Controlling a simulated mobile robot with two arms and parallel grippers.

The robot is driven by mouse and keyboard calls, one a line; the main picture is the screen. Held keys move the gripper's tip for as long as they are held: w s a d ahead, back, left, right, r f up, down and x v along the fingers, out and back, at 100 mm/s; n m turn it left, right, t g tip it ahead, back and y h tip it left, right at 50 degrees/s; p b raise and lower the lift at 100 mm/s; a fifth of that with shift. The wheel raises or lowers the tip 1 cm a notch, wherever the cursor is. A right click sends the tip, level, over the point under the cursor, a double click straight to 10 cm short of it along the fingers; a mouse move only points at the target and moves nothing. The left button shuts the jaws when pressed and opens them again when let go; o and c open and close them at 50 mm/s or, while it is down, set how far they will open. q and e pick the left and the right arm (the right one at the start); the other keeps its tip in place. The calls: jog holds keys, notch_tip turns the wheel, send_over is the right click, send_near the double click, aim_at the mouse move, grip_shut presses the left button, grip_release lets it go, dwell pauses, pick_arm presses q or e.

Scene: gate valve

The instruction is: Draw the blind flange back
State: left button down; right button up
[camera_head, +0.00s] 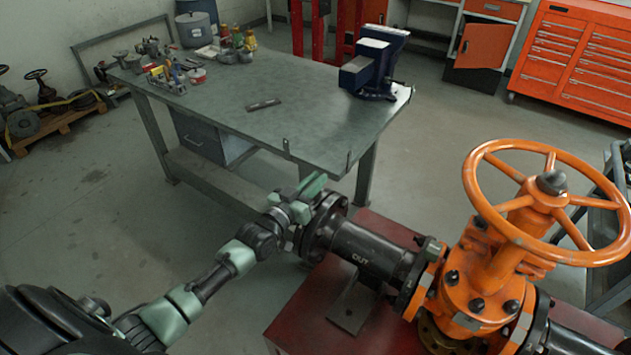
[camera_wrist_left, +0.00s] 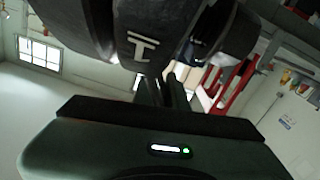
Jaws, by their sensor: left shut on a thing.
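The blind flange (camera_head: 310,236) looks like a dark disc at the left end of the black pipe marked OUT (camera_head: 365,250). It sits close against the pipe's end flange, and I cannot make out a gap between them. My left gripper (camera_head: 308,192) reaches it from the left in the head view and is shut on its upper edge. The fingers and wrist hide part of the disc. In the left wrist view, dark rounded shapes and the green gripper body fill the middle, so the grip itself is unclear. My right gripper is not in view.
The orange gate valve (camera_head: 480,290) with its handwheel (camera_head: 548,202) stands right of the pipe, above a red stand (camera_head: 300,320). A grey workbench (camera_head: 270,118) with a blue vise (camera_head: 373,65) is behind. Open floor (camera_head: 95,215) lies to the left.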

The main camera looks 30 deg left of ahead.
pick_arm(q)
jog(key=shift+w+a+f, duration=0.1)
jog(key=shift+a, duration=0.65)
jog(key=c, duration=1.6)
grip_release()
jog(key=shift+a, duration=0.1)
jog(key=shift+o, duration=0.2)
jog(key=shift+a, duration=0.1)
jog(key=s+a+b, duration=0.1)
jog(key=s, duration=0.6)
jog(key=shift+s, duration=0.4)
jog(key=shift+a, duration=0.1)
